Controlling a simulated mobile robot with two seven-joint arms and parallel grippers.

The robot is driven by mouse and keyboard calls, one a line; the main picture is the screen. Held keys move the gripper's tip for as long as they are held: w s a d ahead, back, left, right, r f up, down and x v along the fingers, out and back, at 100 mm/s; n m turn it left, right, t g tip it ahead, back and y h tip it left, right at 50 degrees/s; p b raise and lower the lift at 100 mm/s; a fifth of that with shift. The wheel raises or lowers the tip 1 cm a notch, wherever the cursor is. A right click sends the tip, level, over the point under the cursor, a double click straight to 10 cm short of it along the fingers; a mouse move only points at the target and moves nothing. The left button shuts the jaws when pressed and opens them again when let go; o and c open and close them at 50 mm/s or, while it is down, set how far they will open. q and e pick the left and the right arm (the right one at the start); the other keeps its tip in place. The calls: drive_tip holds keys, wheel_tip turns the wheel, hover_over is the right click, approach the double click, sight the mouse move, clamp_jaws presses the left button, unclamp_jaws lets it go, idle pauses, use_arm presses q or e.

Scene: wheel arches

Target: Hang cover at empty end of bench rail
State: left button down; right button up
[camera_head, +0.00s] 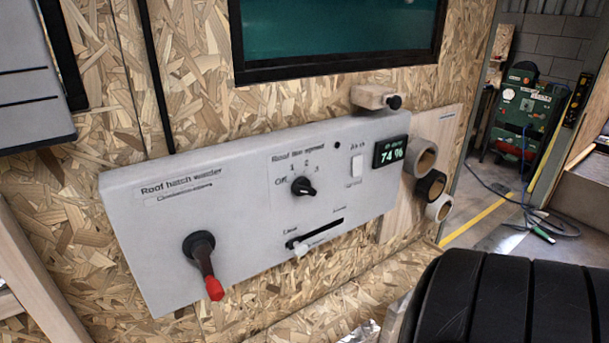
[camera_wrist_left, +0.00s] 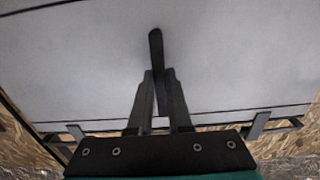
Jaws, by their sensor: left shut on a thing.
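A pale grey panel (camera_wrist_left: 80,60), which looks like the cover, fills most of the left wrist view. It has thin dark lines across it and a black upright grip (camera_wrist_left: 155,45) at its middle. My left gripper (camera_wrist_left: 158,80) is shut on this black grip. Dark brackets (camera_wrist_left: 258,126) show near the panel's lower edge at both sides, by a dark horizontal bar; I cannot tell whether the panel hangs on it. Neither gripper shows in the head view, and I cannot make out the bench rail or its empty end there.
A grey control panel (camera_head: 235,215) with a red-tipped lever (camera_head: 207,268) sits on the chipboard wall. Several rolls (camera_head: 430,187) stick out beside it. A black ribbed arch (camera_head: 520,300) is at lower right. A pale, dark-edged panel (camera_head: 28,75) is at upper left. Floor beyond holds a cable.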

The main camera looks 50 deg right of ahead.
use_arm(q)
wheel_tip(320, 180, up, 3)
drive_tip(key=shift+p, duration=0.85)
drive_tip(key=b+v, duration=0.4)
drive_tip(key=v, duration=1.2)
idle(0.5)
